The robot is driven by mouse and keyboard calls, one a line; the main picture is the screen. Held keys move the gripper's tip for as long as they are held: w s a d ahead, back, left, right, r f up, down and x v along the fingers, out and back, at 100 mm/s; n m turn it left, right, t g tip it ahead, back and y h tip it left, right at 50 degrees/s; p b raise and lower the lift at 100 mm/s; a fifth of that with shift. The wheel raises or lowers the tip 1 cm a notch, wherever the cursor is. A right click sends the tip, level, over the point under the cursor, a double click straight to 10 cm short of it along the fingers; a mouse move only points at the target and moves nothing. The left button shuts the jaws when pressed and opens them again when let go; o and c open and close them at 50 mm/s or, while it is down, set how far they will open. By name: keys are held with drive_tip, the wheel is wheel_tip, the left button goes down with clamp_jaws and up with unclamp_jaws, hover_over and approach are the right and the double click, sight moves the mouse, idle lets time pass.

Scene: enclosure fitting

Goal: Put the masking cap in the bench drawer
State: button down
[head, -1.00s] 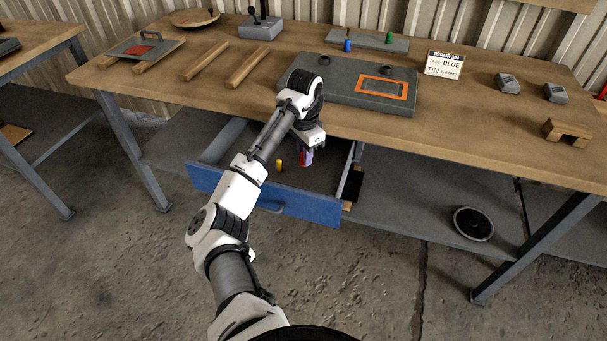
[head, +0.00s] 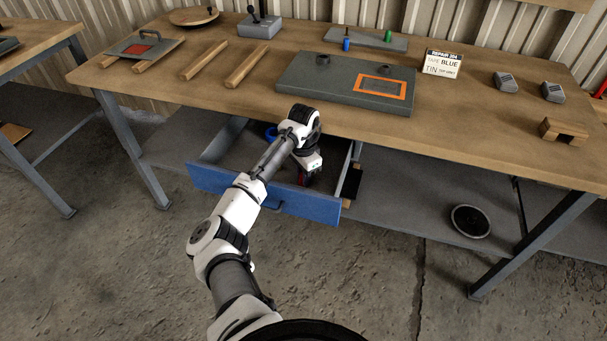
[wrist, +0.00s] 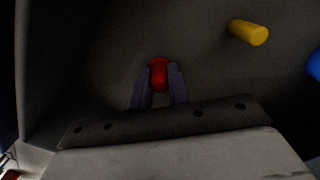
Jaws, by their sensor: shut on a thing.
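The bench drawer (head: 318,207) is pulled open under the workbench, with a blue front and dark inside. My gripper (head: 306,180) is down inside it, towards its right side. In the wrist view my gripper (wrist: 160,88) is shut on a small red cap (wrist: 160,72), the likely masking cap, low over or at the drawer floor; I cannot tell if it touches. A yellow cylinder (wrist: 249,33) lies in the drawer near the red cap. A blue ring (head: 271,132) is at the drawer's back, and a blue piece (wrist: 315,65) shows at the wrist view's right edge.
A dark round dish (head: 471,221) lies on the lower shelf. The drawer walls surround my gripper closely.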

drive_tip(key=c, duration=1.3)
unclamp_jaws()
drive_tip(key=shift+c, duration=0.2)
wheel_tip(320, 180, up, 12)
drive_tip(key=b, duration=0.1)
drive_tip(key=shift+b, duration=0.4)
drive_tip(key=shift+r, duration=0.1)
